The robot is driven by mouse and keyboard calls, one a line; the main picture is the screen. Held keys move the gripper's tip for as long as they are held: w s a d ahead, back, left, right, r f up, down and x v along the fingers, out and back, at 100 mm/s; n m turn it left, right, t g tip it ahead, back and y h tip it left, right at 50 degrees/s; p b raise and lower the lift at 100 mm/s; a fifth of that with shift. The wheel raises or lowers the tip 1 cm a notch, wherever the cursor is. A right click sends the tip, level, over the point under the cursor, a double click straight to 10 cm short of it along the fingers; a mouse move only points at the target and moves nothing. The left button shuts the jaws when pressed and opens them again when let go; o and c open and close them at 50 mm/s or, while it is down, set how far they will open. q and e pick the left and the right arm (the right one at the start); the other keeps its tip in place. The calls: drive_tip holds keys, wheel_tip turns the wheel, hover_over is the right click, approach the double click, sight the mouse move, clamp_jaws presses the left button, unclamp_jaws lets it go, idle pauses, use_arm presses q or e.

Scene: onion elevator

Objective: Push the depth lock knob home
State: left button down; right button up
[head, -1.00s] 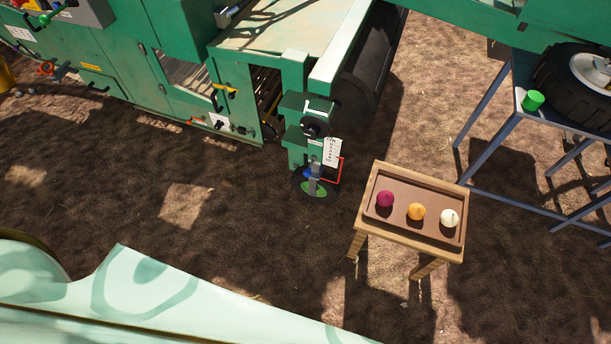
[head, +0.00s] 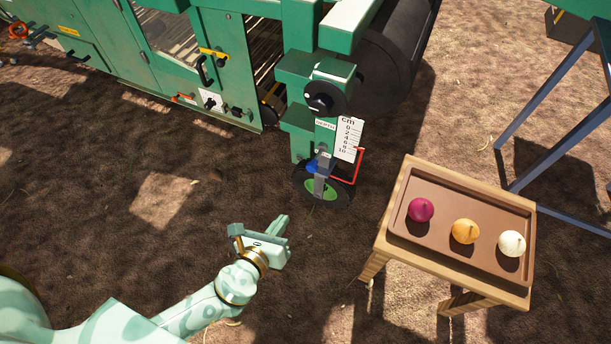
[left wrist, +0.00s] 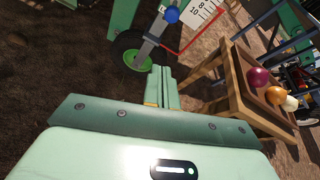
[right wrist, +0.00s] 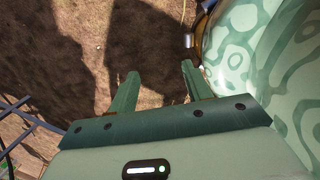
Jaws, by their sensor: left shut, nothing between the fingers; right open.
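The blue knob (head: 312,169) sits low on the green depth post, beside a grey shank above the small black-and-green wheel (head: 322,190). It also shows at the top of the left wrist view (left wrist: 171,14). I cannot tell how far in it sits. My left gripper (head: 284,220) is shut and empty, apart from the knob, below and left of it in the head view. Its closed fingers (left wrist: 160,72) point towards the wheel in the left wrist view. My right gripper (right wrist: 159,70) is open and empty over bare soil, seen only in the right wrist view.
A black hand crank (head: 325,97) and a white cm scale (head: 348,138) are above the knob, with a red bracket (head: 360,168) at right. A wooden table (head: 392,222) with a tray of onions stands right of the wheel. Soil left of the wheel is clear.

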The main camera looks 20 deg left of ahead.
use_arm(q)
drive_tip(key=r+m, duration=0.1)
drive_tip(key=r+m+t, duration=0.1)
drive_tip(key=m, duration=0.1)
drive_tip(key=shift+w+r+m, duration=0.2)
drive_tip(key=shift+w+m, duration=0.1)
drive_tip(key=shift+w, duration=0.05)
use_arm(e)
drive_tip(key=shift+s+d+r+n+g+h, duration=0.1)
drive_tip(key=shift+d+r+n+g+h, duration=0.2)
drive_tip(key=shift+d+r, duration=0.15)
drive_tip(key=shift+a, duration=0.1)
use_arm(q)
drive_tip(key=b, duration=0.2)
approach(310, 170)
drive_tip(key=b+x, duration=0.1)
drive_tip(key=x, duration=0.5)
drive_tip(key=shift+w+d+f, duration=0.1)
drive_tip(key=shift+w+f, duration=0.1)
use_arm(e)
drive_tip(key=w+a+r+t, duration=0.2)
drive_tip(key=w+r, duration=0.2)
drive_tip(key=w, duration=0.3)
drive_tip(key=shift+a+r, duration=0.15)
drive_tip(key=shift+r, duration=0.2)
